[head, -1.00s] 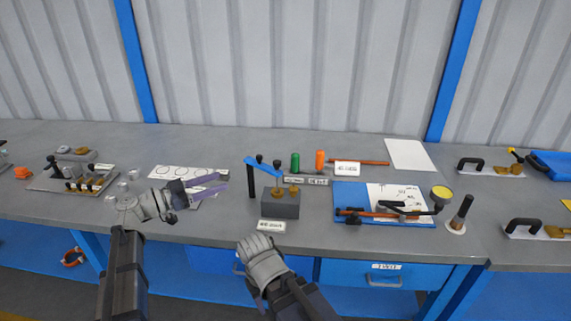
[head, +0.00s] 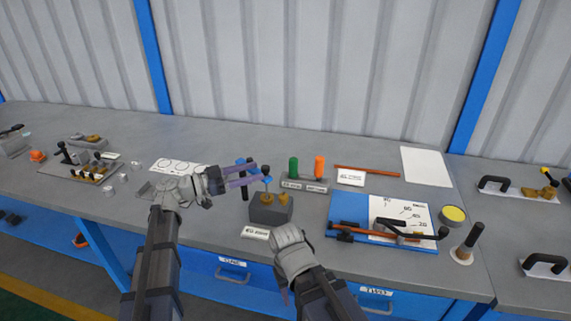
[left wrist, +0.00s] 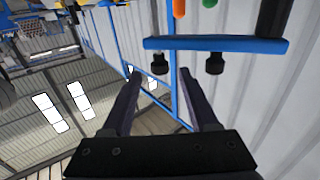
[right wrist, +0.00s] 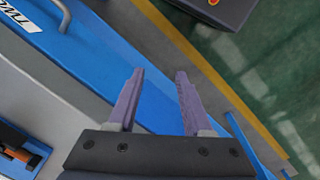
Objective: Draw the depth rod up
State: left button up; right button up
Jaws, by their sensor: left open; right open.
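A dark grey block (head: 270,209) with brass-coloured fittings stands on the bench beside a black post (head: 244,190). The blue bar over it is mostly hidden by my left gripper in the head view. The left wrist view shows the blue bar (left wrist: 240,45) with two black knobs (left wrist: 160,65) (left wrist: 215,64). I cannot tell which part is the depth rod. My left gripper (head: 259,174) is open at the bar; one knob shows between its fingertips (left wrist: 159,74) in the left wrist view, not visibly gripped. My right gripper (right wrist: 160,72) is open and empty, low at the bench front.
Green (head: 293,168) and orange (head: 319,167) handles stand behind the block, and a white label (head: 256,233) lies in front. A blue tray (head: 345,208) with a sheet and a black-handled tool is to the right. A dark-handled upright tool (head: 471,238) stands farther right.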

aim_at(269, 168)
pick_arm(q)
jog(key=shift+x, duration=3.8)
grip_shut()
